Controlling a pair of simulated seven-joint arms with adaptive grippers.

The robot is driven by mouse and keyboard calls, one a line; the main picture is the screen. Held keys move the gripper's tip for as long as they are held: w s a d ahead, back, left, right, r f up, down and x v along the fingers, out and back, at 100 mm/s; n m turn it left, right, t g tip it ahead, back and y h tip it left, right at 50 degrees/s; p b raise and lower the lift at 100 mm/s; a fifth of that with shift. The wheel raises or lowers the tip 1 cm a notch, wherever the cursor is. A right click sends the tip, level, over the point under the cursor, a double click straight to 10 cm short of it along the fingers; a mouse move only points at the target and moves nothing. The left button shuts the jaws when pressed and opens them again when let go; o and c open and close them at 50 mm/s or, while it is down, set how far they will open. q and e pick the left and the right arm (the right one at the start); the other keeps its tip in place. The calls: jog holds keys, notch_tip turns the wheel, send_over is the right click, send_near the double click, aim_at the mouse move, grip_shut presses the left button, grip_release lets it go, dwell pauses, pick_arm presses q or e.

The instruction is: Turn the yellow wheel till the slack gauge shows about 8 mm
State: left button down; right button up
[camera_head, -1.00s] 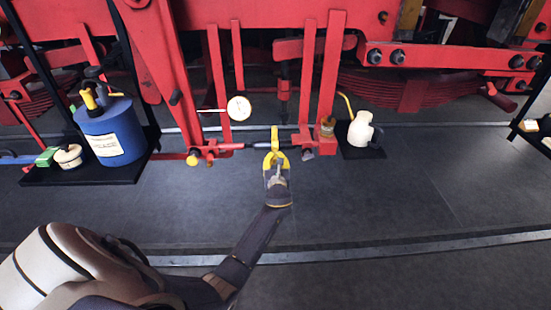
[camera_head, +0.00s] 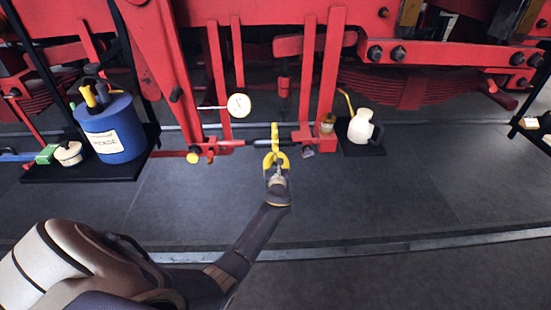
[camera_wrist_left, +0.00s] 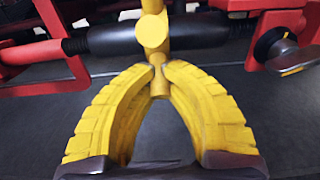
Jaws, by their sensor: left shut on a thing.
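The yellow wheel (camera_head: 275,131) is on the dark horizontal rod between the red hangers, seen nearly edge-on. In the left wrist view its round yellow end (camera_wrist_left: 152,31) and a spoke pointing down show up close. My left gripper (camera_head: 275,153) comes from below with its yellow fingers. In the left wrist view the fingertips (camera_wrist_left: 158,68) are shut on the lower spoke of the wheel. The slack gauge (camera_head: 239,105) is a round white dial to the upper left of the wheel. Its reading is too small to tell. My right gripper is not in view.
A blue grease can (camera_head: 112,128) stands on a black stand at the left. A cream jug (camera_head: 361,127) stands on a dark plate at the right. Red hangers (camera_head: 332,70) stand close on both sides of the wheel. The grey floor in front (camera_head: 390,200) is clear.

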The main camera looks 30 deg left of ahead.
pick_arm(q)
jog(key=shift+w+a+f, duration=0.15)
jog(key=shift+w+f, duration=0.05)
jog(key=shift+f, duration=0.25)
jog(key=c, duration=1.2)
grip_release()
jog(key=shift+r, duration=0.1)
jog(key=shift+c, duration=0.2)
jog(key=shift+v, duration=3)
